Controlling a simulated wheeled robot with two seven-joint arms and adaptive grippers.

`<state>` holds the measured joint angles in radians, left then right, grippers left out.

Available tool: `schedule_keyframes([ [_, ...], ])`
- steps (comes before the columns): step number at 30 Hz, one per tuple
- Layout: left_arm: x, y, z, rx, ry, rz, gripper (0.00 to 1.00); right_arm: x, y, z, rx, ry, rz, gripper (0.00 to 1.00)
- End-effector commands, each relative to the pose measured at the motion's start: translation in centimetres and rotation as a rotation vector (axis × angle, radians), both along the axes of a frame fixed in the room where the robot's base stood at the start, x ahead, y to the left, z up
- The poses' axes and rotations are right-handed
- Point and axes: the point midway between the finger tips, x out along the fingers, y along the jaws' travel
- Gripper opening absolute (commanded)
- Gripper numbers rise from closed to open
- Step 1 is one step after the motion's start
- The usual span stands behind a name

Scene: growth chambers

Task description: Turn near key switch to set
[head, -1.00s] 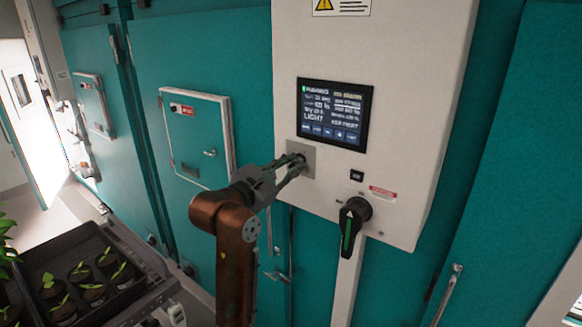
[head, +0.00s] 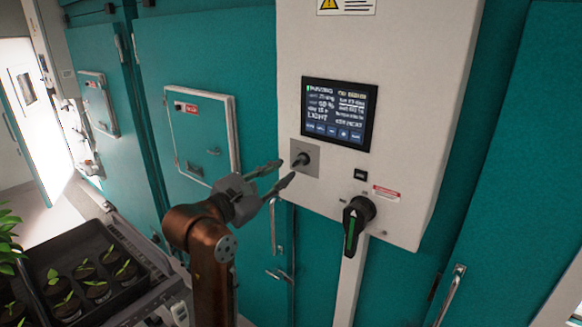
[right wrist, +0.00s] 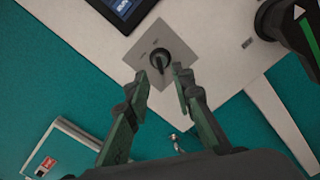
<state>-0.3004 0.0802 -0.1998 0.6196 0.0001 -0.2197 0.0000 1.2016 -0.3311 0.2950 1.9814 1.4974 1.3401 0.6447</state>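The near key switch (head: 301,159) is a dark knob on a grey square plate (head: 312,167), below the screen on the white control box (head: 400,60). In the right wrist view the key switch (right wrist: 159,61) sits just beyond and between the fingertips. My right gripper (head: 284,173) is open and empty, its two fingers apart, a little short of the knob and not around it. It also shows in the right wrist view (right wrist: 164,78). The marks by the knob are too small to read. My left gripper is not in view.
A large black rotary handle with a green stripe (head: 354,223) is on the box, right of and below the switch. A screen (head: 338,112) is above. A black tray (head: 130,290) with seedlings is at lower left. Teal doors (head: 220,60) stand behind.

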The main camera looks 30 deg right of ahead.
Motion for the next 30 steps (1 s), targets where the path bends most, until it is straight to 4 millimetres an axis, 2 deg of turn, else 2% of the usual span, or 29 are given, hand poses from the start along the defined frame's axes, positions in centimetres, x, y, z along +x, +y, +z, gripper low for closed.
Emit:
schedule_keyframes([
  [3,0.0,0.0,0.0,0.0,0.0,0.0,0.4,-0.9,2.3,0.0,0.001,0.0,0.004,0.22],
  [10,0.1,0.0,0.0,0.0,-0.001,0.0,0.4,-2.0,4.7,0.0,0.001,-0.001,0.001,0.22],
  [26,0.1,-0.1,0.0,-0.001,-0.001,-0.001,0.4,-2.2,5.1,0.0,0.001,-0.001,-0.001,0.22],
  [30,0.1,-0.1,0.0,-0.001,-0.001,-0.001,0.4,-1.6,4.7,-0.6,-0.043,0.036,-0.023,0.22],
])
